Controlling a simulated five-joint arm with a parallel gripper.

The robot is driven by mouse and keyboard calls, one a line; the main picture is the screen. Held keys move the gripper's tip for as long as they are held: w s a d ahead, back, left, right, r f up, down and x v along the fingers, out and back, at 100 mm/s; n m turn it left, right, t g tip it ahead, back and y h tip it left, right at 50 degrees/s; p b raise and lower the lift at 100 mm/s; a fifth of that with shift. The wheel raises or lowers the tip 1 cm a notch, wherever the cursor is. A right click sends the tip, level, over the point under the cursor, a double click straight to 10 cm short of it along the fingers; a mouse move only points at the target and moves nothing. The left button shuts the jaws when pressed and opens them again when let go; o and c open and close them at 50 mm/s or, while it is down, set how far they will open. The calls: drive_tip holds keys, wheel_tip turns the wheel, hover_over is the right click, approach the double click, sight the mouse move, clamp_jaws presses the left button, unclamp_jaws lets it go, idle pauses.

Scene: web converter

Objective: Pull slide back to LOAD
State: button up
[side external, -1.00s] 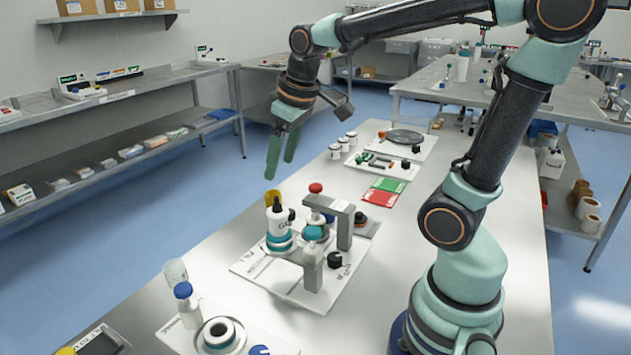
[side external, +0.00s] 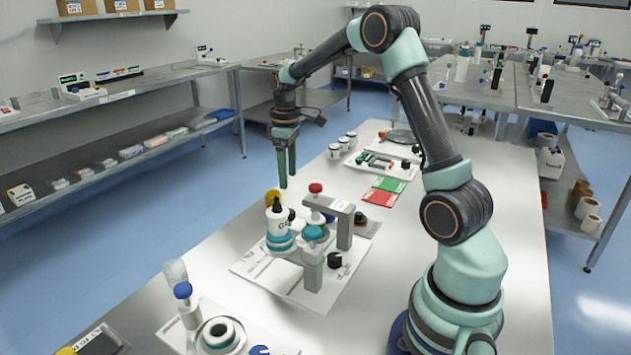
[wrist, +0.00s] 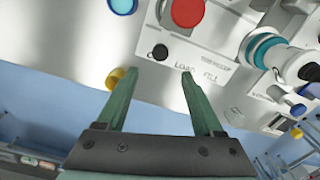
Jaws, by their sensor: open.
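My gripper (side external: 288,181) hangs with its two green fingers pointing down, open and empty, above the far-left edge of the white station board (side external: 262,274). In the wrist view the open fingers (wrist: 158,78) spread over the board's edge, with printed LOAD and FILL labels beyond them. A white bottle with a black nozzle (side external: 277,221) sits in a teal collar (side external: 279,243). A black knob (wrist: 160,52) is near LOAD. I cannot tell which part is the slide.
A grey overhead bracket (side external: 344,228) and a red-topped post (side external: 316,189) stand on the board. Green (side external: 390,185) and red (side external: 380,198) cards and small white jars (side external: 343,145) lie beyond. A clear bottle (side external: 175,271) and a blue-capped bottle (side external: 190,311) are nearer.

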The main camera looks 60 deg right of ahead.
wheel_tip(320, 180, down, 10)
drive_tip(key=shift+f, duration=0.1)
idle(0.4)
clamp_jaws()
drive_tip(key=shift+a, duration=0.15)
idle(1.2)
